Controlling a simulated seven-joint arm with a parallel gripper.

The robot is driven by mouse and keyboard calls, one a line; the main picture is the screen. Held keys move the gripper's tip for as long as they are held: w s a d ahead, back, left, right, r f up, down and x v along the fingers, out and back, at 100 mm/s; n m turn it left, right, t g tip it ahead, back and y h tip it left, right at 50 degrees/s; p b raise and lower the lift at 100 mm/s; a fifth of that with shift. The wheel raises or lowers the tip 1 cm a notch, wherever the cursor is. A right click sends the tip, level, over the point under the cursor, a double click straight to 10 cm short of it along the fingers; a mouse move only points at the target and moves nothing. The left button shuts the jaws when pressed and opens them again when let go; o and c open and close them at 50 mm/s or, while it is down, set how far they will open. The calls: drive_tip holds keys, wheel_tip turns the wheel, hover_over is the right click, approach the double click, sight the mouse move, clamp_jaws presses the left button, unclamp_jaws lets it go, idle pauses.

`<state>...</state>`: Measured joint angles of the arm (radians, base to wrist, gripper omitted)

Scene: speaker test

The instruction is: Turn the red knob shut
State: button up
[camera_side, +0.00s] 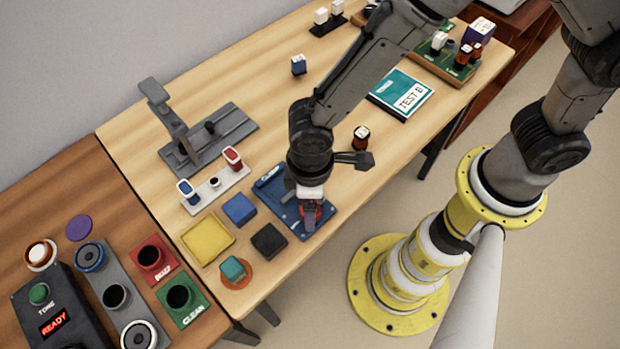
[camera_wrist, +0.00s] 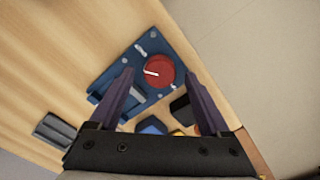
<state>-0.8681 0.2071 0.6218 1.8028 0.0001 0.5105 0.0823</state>
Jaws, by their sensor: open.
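The red knob (camera_wrist: 154,72) sits on a blue panel (camera_wrist: 117,70) with screws at its corners. A white pointer line shows on the knob's face in the wrist view. In the side view the blue panel (camera_side: 267,186) lies on the light wood table, and the knob (camera_side: 318,212) is mostly hidden behind my gripper (camera_side: 309,215). My gripper is above the panel, and in the wrist view its two purple fingers (camera_wrist: 164,92) are apart, with the knob seen between and beyond them. I cannot tell the height of the fingertips over the knob.
A black block (camera_side: 269,241), a blue block (camera_side: 239,208) and a yellow tray (camera_side: 207,239) stand left of the panel. A small brown bottle (camera_side: 361,138) stands close to the right. A grey stand (camera_side: 205,140) is behind. The table's front edge is near the panel.

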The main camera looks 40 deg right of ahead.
wheel_tip(320, 180, up, 12)
idle(0.4)
drive_tip(key=shift+r, duration=0.1)
drive_tip(key=w+d+r+m+t+y, duration=0.1)
drive_tip(key=w+d+r+m+t, duration=0.15)
drive_tip(key=d+r, duration=0.55)
drive_tip(key=w+d+r+m+t, duration=0.2)
drive_tip(key=d+r+m, duration=0.3)
drive_tip(key=d, duration=0.5)
drive_tip(key=s+d+m+t+h, duration=0.1)
drive_tip(key=s+d, duration=0.8)
drive_tip(key=s, duration=0.2)
drive_tip(key=shift+s+d+f, duration=0.2)
drive_tip(key=shift+d+f, duration=0.05)
